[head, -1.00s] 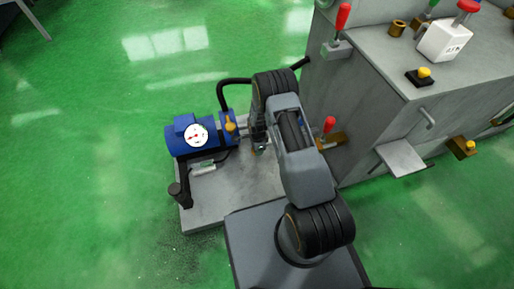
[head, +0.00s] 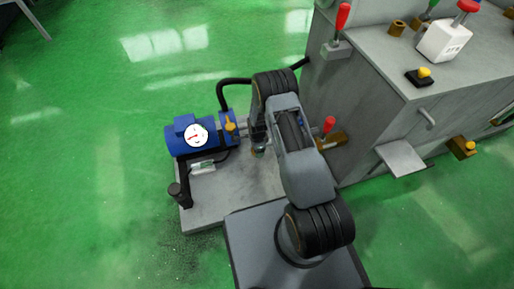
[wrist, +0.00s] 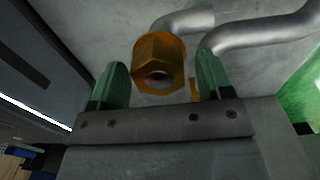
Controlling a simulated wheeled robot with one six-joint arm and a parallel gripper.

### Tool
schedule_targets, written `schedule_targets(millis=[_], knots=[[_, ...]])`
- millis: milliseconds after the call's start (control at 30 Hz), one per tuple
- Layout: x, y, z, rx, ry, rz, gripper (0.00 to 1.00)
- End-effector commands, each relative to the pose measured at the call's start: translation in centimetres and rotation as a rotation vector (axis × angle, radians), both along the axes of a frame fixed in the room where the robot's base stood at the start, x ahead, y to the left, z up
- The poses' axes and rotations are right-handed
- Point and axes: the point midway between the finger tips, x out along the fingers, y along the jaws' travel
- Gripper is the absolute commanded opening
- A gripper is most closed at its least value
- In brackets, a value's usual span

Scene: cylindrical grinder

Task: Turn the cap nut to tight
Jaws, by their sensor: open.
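The cap nut (wrist: 160,62) is a brass-coloured hexagonal nut in the upper middle of the wrist view, with a round opening facing me. My gripper (wrist: 162,80) is open, with one green-padded finger to the left of the nut and one to the right. Gaps show between the nut and both fingers, so it is not gripped. In the head view my arm hides most of the gripper and I cannot make out the nut clearly there.
Grey pipes (wrist: 265,30) run behind and right of the nut. In the head view a blue motor (head: 185,140) with a white gauge (head: 196,135) sits on a grey plinth (head: 215,208). The grey machine cabinet (head: 360,120), with a red-handled lever (head: 328,125), stands to the right.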

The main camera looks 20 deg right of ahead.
Motion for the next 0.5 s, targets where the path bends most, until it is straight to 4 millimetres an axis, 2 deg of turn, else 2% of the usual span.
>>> schedule_targets(millis=[167,500], knots=[[0.1,0.0,1.7,0.000,-0.002,0.000,0.72],[0.1,0.0,8.7,0.000,-0.002,0.000,0.72]])
